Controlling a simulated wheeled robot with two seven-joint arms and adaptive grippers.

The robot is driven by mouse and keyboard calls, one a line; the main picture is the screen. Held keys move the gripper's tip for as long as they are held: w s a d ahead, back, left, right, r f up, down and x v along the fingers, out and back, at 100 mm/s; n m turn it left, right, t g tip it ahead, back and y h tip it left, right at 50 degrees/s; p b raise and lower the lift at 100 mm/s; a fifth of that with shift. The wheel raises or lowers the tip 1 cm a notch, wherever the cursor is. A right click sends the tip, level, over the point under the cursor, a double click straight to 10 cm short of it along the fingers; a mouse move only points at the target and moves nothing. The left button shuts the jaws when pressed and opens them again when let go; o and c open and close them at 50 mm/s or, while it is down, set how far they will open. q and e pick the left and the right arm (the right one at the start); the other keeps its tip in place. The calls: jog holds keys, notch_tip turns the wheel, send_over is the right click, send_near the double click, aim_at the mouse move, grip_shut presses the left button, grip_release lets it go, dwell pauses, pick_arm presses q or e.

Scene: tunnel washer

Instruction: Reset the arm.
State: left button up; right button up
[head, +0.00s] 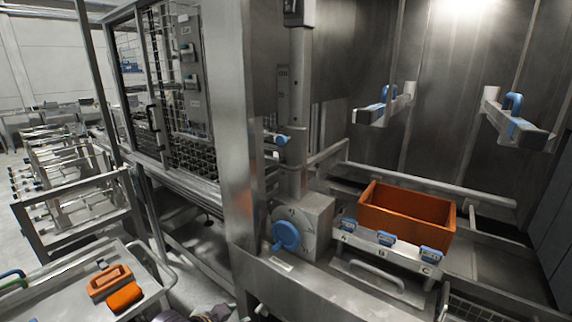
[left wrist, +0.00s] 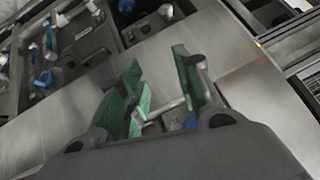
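A steel upright arm (head: 296,110) stands at the centre of the head view, with a small blue-tipped lever (head: 280,139) on its left side. A box with a marked dial (head: 306,230) sits at its foot, with a blue knob (head: 286,236) on the front. The dial marks are too small to read. My left gripper (left wrist: 158,75) shows in the left wrist view with green-padded fingers spread apart. I see nothing clearly held between them. Dark parts at the bottom edge of the head view may belong to it. My right gripper is not in view.
An orange bin (head: 405,213) sits in the bay behind blue switches (head: 386,239) on a panel with letters. Two blue-handled brackets hang above it. A steel cart (head: 70,290) with an orange tool (head: 112,284) stands at lower left. A steel post (head: 232,120) stands left of the arm.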

pick_arm(q)
jog(key=s+a+f+n+g+y, duration=0.1)
jog(key=s+a+f+n+g, duration=0.15)
jog(key=s+a+f, duration=0.35)
jog(key=s+a+f+n+g+y, duration=0.25)
jog(key=s+f+n, duration=0.2)
jog(key=s, duration=0.35)
notch_tip(320, 180, down, 34)
jog(key=s+a+r+m, duration=0.1)
jog(key=s+a, duration=0.1)
jog(key=s+a+f, duration=0.3)
jog(key=s+f, duration=0.7)
jog(key=s+a+f+g, duration=0.1)
jog(key=s+a+f, duration=0.2)
jog(key=s+f, duration=0.7)
jog(key=shift+s, duration=0.8)
